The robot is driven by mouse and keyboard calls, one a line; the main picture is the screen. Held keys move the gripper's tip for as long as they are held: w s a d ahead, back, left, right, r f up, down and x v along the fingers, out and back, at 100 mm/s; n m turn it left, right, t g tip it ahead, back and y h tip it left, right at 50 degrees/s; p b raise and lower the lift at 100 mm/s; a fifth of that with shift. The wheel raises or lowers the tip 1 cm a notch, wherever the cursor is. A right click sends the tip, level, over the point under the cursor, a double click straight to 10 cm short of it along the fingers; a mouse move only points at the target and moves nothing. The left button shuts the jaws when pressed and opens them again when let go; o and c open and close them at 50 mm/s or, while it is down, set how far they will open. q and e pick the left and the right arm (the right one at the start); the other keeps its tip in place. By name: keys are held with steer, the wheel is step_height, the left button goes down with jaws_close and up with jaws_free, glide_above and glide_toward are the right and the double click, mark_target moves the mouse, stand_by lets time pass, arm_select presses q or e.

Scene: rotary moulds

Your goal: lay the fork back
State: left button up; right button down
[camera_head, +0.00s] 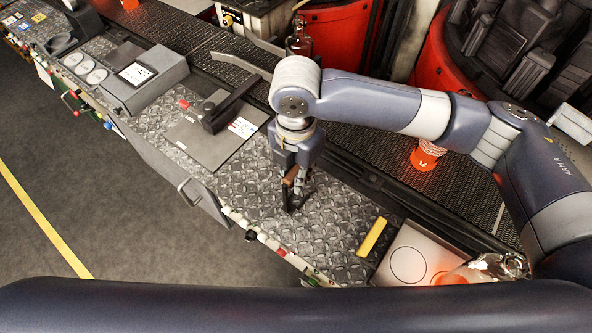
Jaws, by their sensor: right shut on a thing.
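My right gripper (294,203) points down over the diamond-plate worktop (325,225), near its middle. It is shut on a thin thing with a brown part (290,177) showing between the fingers. This looks like the fork, but most of it is hidden by the fingers, and I cannot make out its prongs. The fingertips are low, close to the plate; I cannot tell whether the held thing touches it. My left gripper is not in view.
A yellow bar (372,237) lies right of the gripper, beside a pale plate with a ring (409,257). A grey panel with a black lever (232,104) and a scale (142,78) are left. An orange-red object (426,156) stands on the dark conveyor (465,185) behind.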

steer(key=shift+f, duration=0.15)
steer(key=shift+f, duration=0.1)
steer(key=c, duration=1.5)
jaws_free()
steer(key=shift+r, duration=0.35)
step_height(320, 180, up, 12)
steer(key=b, duration=0.2)
steer(key=shift+f+b, duration=0.2)
steer(key=shift+b, duration=0.15)
steer(key=shift+f, duration=0.1)
